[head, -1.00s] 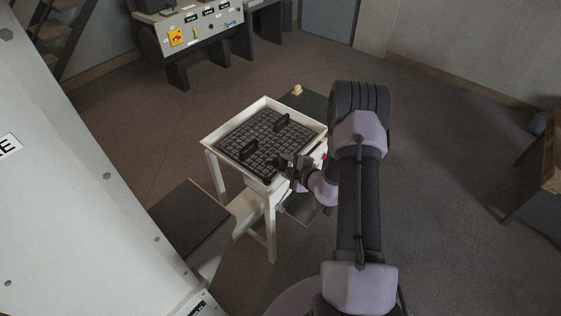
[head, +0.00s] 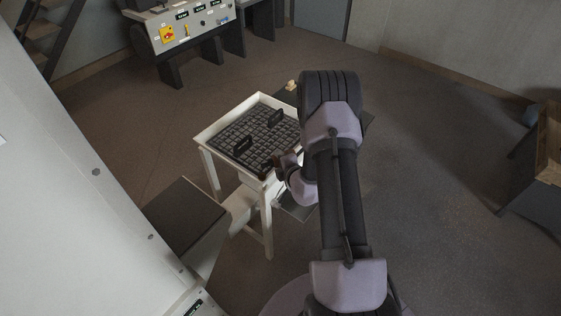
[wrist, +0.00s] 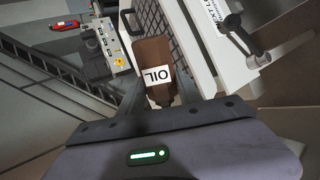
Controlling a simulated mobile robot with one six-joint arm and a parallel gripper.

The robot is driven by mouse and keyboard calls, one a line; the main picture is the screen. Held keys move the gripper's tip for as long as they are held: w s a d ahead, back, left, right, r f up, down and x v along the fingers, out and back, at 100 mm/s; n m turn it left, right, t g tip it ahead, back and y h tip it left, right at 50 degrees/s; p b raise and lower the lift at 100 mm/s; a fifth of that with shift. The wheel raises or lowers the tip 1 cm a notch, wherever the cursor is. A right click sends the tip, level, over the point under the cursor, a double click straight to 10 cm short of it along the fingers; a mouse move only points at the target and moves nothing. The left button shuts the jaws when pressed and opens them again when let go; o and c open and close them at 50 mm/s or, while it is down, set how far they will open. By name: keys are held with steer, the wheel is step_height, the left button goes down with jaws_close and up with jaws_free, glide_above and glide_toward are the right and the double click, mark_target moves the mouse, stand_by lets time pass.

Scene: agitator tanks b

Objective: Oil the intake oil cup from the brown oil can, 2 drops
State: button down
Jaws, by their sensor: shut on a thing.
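The brown oil can (wrist: 153,56) with a white OIL label is between my gripper's fingers (wrist: 158,94) in the wrist view. My gripper is shut on it. The can's far end points toward the top of that view. In the head view my gripper (head: 281,166) is at the near right edge of the white table with a dark grid top, and the can is small and hard to make out there. I cannot pick out the intake oil cup in either view.
The white table (head: 203,137) carries a dark grid with two upright black handles. A dark-topped box (head: 185,215) stands left of it. A control console (head: 190,32) is at the back. A bin (head: 535,185) stands far right. Floor between is open.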

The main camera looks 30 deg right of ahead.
steer(key=shift+a+r+n+h, duration=0.2)
steer(key=shift+r+n+h, duration=0.4)
steer(key=shift+r+h, duration=0.1)
steer(key=shift+a+r+n, duration=0.15)
steer(key=shift+r+n, duration=0.1)
steer(key=shift+n, duration=0.05)
stand_by(1.6)
steer(key=shift+d+f+m+y+p, duration=0.4)
steer(key=shift+f+m+p, duration=0.1)
steer(key=shift+f+m, duration=0.15)
steer(key=shift+a, duration=0.1)
